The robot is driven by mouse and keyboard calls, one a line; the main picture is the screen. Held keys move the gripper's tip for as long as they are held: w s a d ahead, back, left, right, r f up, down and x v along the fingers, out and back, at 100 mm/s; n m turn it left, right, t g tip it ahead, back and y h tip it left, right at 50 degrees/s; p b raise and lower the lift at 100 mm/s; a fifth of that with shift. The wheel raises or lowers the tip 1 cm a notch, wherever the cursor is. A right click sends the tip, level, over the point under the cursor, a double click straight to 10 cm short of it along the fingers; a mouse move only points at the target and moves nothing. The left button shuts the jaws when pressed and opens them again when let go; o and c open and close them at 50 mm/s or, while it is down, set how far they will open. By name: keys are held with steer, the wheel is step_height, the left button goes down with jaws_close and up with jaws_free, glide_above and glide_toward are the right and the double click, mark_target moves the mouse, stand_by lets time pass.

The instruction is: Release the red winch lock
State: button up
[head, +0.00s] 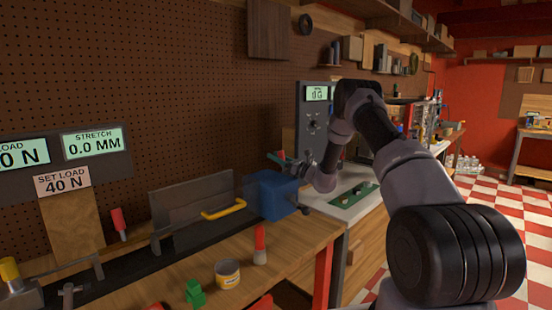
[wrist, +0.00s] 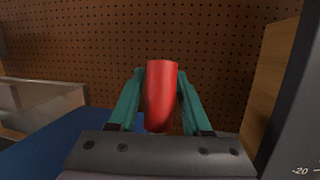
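A red rounded handle (wrist: 161,95), which looks like the winch lock, stands between the two teal fingers of my gripper (wrist: 160,88) in the wrist view. It fills nearly all of the gap, close to both fingers. Whether both fingers press on it cannot be made out. In the head view my gripper (head: 279,158) is just above a blue box (head: 272,195) on the bench's right end, and the red handle there is hidden or too small to see. The blue box also shows in the wrist view (wrist: 48,146), at the lower left.
A grey panel with a dial (head: 313,115) stands behind my gripper. On the bench (head: 180,275) are a clear guard with a yellow handle (head: 223,210), a red-topped tool (head: 260,245), a tin (head: 228,274) and a green piece (head: 195,293). A pegboard wall (head: 180,90) closes the back.

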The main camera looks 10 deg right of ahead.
steer(key=shift+o, duration=0.2)
steer(key=v, duration=1)
steer(key=shift+s+d, duration=0.25)
steer(key=shift+d, duration=0.05)
